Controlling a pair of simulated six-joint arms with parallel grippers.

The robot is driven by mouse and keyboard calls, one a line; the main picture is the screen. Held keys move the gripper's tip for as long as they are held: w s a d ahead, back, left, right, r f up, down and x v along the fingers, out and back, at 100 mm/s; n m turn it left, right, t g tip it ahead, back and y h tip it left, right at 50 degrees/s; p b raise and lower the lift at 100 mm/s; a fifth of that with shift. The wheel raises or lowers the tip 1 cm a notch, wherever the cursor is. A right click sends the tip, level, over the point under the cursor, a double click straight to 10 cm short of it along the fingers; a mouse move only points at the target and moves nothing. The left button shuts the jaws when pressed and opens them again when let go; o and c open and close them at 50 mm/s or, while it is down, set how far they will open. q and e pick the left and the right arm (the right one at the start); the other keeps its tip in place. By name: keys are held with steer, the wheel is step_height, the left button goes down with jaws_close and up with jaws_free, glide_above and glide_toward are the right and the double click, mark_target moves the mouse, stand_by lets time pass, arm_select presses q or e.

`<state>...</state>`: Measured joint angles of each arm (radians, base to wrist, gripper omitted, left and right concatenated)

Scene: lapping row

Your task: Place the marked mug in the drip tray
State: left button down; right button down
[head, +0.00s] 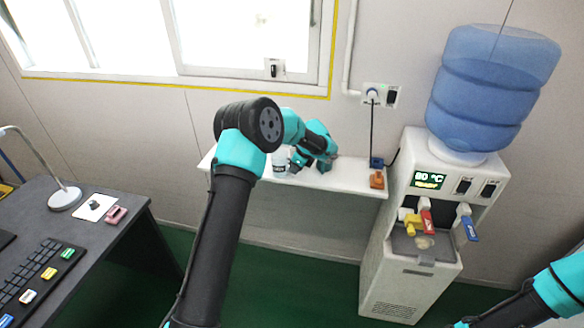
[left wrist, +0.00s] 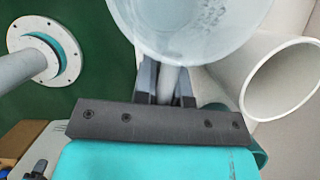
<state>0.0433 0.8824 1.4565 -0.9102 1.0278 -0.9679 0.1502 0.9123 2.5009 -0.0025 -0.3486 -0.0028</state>
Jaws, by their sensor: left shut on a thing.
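A white mug (head: 280,161) with a dark mark on its side is at the shelf, partly hidden behind my left arm. My left gripper (head: 297,161) is beside it, low over the shelf. In the left wrist view, the left gripper (left wrist: 168,88) is shut on the handle of a pale mug (left wrist: 190,22), whose speckled inside faces the camera. I cannot tell whether its base touches the shelf. The drip tray (head: 411,249) is at the front of the water dispenser, below the taps, with a small pale round patch in it. My right gripper is out of view.
The white shelf (head: 350,180) carries an orange block (head: 377,180) at its right end. A white hollow cylinder (left wrist: 282,80) is close right of the held mug. The dispenser (head: 378,268) has yellow, red and blue taps above the tray. A dark desk (head: 110,244) stands left.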

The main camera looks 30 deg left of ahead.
arm_select(q)
steer(key=shift+r, duration=1.55)
steer(key=shift+s+d+r, duration=0.15)
steer(key=shift+s+r, duration=0.05)
steer(key=s+d, duration=0.3)
steer(key=s, duration=0.4)
steer(key=s+d+r, duration=0.1)
steer(key=s+d, duration=0.3)
steer(key=s, duration=0.3)
steer(key=shift+r, duration=0.15)
steer(key=shift+w, duration=0.1)
steer(key=w+d+f+n+g+h, duration=0.1)
steer(key=d+f+n, duration=0.3)
steer(key=f+n, duration=0.4)
steer(key=d+f+n+g+h, duration=0.3)
steer(key=f+n, duration=0.6)
steer(key=f, duration=0.6)
steer(key=shift+w+d+f+h, duration=0.2)
steer(key=shift+w+d+h, duration=0.15)
steer(key=shift+d, duration=0.75)
